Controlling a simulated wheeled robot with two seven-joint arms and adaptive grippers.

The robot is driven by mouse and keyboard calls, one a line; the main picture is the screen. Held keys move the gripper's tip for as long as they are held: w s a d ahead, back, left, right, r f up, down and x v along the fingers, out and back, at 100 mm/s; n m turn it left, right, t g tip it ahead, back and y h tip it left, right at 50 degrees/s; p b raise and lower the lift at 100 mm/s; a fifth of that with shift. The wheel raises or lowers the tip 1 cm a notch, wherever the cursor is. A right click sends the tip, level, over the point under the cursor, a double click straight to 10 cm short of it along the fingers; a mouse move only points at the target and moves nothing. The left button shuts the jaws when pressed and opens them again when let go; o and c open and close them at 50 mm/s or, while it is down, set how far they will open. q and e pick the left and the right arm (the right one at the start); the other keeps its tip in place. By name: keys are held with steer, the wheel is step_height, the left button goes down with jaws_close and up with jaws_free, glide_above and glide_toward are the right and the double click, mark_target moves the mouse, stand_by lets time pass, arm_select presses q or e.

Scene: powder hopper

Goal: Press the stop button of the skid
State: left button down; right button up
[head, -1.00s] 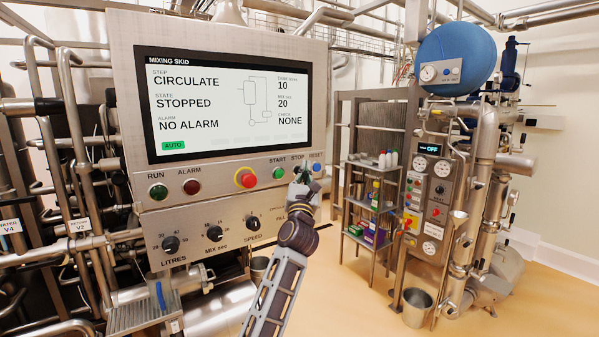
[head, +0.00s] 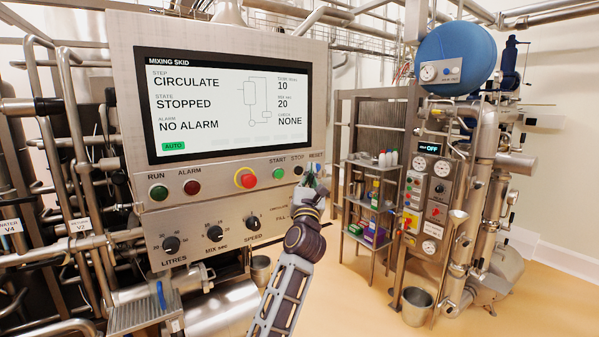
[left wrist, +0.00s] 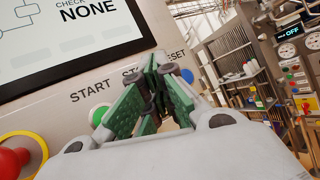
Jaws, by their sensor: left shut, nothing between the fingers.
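The skid's control panel (head: 225,180) faces me, with a row of buttons under its screen. The black stop button (head: 298,170) shows under the STOP label, just left of my left gripper's fingertips. My left gripper (head: 311,179) is shut and empty, in front of the panel near the STOP and RESET labels. In the left wrist view its green finger pads (left wrist: 150,95) cover part of the STOP label and hide the stop button. I cannot tell whether the fingertips touch the panel. My right gripper is not in view.
The green start button (head: 279,173) and red emergency button (head: 245,178) sit to the left. The screen (head: 225,105) reads CIRCULATE, STOPPED, NO ALARM.

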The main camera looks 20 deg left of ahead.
arm_select(q)
steer(key=shift+s+d, duration=0.95)
steer(key=shift+d, duration=0.3)
